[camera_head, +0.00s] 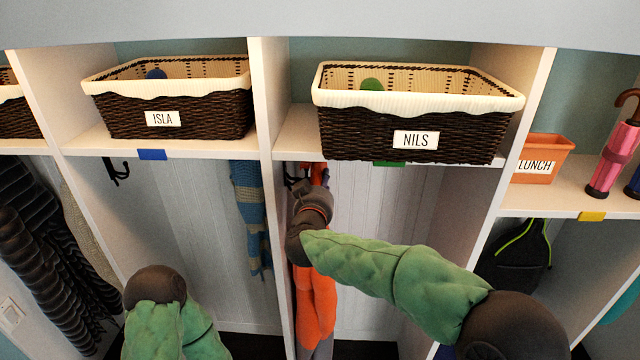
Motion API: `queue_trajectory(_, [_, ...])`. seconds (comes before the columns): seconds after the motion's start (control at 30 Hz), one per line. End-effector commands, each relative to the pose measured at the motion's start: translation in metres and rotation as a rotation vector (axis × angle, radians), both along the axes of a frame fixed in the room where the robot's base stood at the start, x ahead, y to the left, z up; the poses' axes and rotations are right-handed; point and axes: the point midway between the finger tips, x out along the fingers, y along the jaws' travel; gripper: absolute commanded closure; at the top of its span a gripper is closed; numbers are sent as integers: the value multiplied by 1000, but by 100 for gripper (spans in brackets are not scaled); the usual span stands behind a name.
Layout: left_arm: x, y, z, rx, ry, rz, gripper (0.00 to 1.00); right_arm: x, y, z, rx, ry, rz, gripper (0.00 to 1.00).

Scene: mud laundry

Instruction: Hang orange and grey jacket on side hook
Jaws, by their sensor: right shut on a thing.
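The orange and grey jacket (315,305) hangs down in the NILS cubby, close to its left wall. Its orange part shows below my right wrist and a grey part shows at the bottom edge of the picture. My right gripper (317,183) is shut on the jacket near its top, just under the shelf. My wrist and forearm cover the jacket's middle. A dark side hook (291,180) is on the left wall, just left of the gripper and partly hidden. I cannot tell whether the jacket touches it. My left arm shows at the lower left; its gripper is out of view.
The NILS basket (345,130) stands on the shelf above my right gripper. In the ISLA cubby, a blue striped scarf (250,205) hangs by the divider (268,150), and another hook (118,170) is bare. A black bag (515,255) hangs at right.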

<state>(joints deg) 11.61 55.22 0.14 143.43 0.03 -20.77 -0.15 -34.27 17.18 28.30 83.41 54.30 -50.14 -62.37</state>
Motion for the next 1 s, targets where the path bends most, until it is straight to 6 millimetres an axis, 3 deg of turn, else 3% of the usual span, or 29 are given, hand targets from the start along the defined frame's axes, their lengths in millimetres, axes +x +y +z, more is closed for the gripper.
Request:
queue_trajectory(0.53, [0,0,1,0,0,0,14,0,0,4,7,-6,-1,100])
queue_trajectory(1.0, [0,0,-2,0,0,0,14,0,0,-7,7,-4,-1,100])
